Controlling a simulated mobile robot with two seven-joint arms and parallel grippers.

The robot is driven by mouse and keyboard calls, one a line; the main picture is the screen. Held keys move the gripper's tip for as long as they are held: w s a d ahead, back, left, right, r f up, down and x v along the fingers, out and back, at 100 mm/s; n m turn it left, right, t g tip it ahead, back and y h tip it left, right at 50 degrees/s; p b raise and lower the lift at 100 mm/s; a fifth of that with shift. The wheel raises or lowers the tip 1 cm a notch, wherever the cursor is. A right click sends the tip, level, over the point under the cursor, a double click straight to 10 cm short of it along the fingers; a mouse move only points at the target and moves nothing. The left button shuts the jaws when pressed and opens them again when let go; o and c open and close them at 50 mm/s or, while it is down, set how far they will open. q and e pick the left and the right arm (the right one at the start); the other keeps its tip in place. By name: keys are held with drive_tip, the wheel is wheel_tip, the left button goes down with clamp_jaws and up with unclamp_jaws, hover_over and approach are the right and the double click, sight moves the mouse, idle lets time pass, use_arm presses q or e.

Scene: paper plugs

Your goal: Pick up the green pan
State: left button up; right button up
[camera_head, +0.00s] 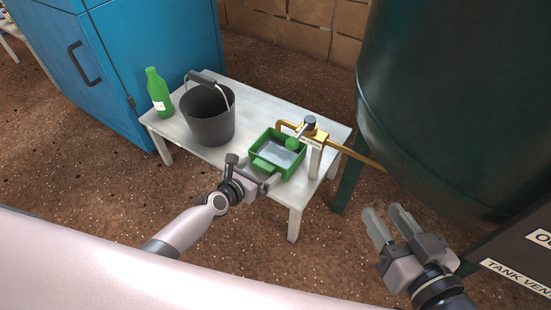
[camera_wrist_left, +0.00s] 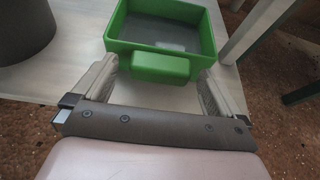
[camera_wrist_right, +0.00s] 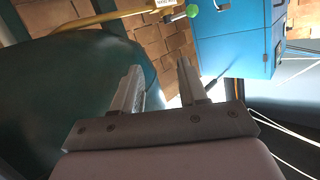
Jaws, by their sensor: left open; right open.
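The green pan (camera_head: 297,163) is a square, shallow tray with greyish contents, sitting near the right end of the grey table under a brass tap (camera_head: 312,134). In the left wrist view the pan (camera_wrist_left: 160,46) lies straight ahead, its block-like green handle (camera_wrist_left: 160,68) facing me. My left gripper (camera_head: 255,170) is open at the pan's near side. In the left wrist view its fingers (camera_wrist_left: 158,76) stand on either side of the handle, with gaps visible. My right gripper (camera_head: 384,212) is open and empty, away from the table, beside the dark green tank (camera_head: 450,100).
A black bucket (camera_head: 208,125) with a raised handle and a green bottle (camera_head: 159,95) stand left of the pan on the grey table (camera_head: 205,152). A blue cabinet (camera_head: 140,50) is behind left. A yellow pipe runs from the tap toward the tank. Brown floor in front is clear.

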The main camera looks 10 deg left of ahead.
use_arm(q)
drive_tip(key=c, duration=1.2)
drive_tip(key=shift+r, duration=0.1)
drive_tip(key=shift+r, duration=0.15)
